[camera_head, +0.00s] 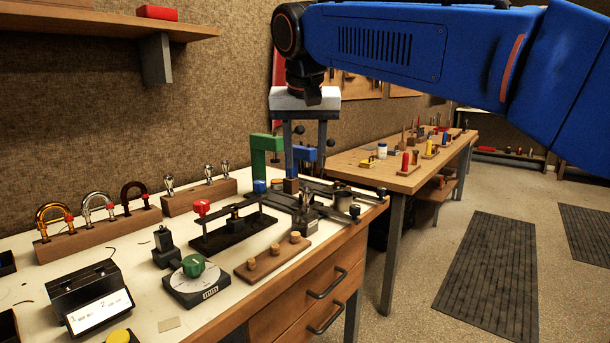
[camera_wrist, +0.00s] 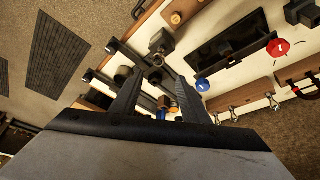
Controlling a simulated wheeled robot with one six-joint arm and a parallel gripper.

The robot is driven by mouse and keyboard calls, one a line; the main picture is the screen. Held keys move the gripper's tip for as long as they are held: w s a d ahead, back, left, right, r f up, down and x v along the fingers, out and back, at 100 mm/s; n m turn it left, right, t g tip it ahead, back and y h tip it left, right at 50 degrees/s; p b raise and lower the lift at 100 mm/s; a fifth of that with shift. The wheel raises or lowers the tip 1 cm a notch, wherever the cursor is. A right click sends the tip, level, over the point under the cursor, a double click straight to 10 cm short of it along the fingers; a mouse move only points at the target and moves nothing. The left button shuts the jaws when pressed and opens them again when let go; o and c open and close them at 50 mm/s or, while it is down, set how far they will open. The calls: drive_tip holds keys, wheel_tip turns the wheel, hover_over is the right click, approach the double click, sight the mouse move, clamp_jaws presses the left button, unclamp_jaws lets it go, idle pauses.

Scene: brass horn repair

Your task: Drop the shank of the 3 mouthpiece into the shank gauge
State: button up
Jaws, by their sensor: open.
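Silver mouthpieces stand in a wooden rack (camera_head: 205,196) at the back of the bench: one at the left (camera_head: 168,184) and two closer together at the right (camera_head: 209,173). They also show at the lower right of the wrist view (camera_wrist: 273,103). I cannot read a 3 on any of them. A small grey block (camera_head: 305,228) at the bench's right carries an upright, metallic round-topped piece (camera_wrist: 162,42); whether this is the shank gauge with a mouthpiece in it is unclear. My gripper (camera_head: 305,150) is open and empty, pointing down above the right end of the bench. Its fingers (camera_wrist: 158,80) are apart.
Green and blue brackets (camera_head: 267,155) stand behind my gripper. Floor with dark mats (camera_head: 490,270) is open at right.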

drive_tip(key=v, duration=0.4)
drive_tip(key=shift+s+r, duration=0.1)
drive_tip(key=shift+r, duration=0.2)
drive_tip(key=s+d+f, duration=0.5)
drive_tip(key=d+f, duration=0.3)
drive_tip(key=d, duration=0.2)
drive_tip(key=s+d+f, duration=0.5)
drive_tip(key=d+f, duration=0.3)
drive_tip(key=d, duration=0.3)
drive_tip(key=s+d+f, duration=0.4)
drive_tip(key=s+f, duration=0.3)
drive_tip(key=f, duration=0.3)
drive_tip(key=s+d+f, duration=0.4)
drive_tip(key=s+f, duration=0.4)
drive_tip(key=f, duration=0.2)
drive_tip(key=shift+d+f, duration=0.35)
drive_tip(key=shift+d, duration=0.05)
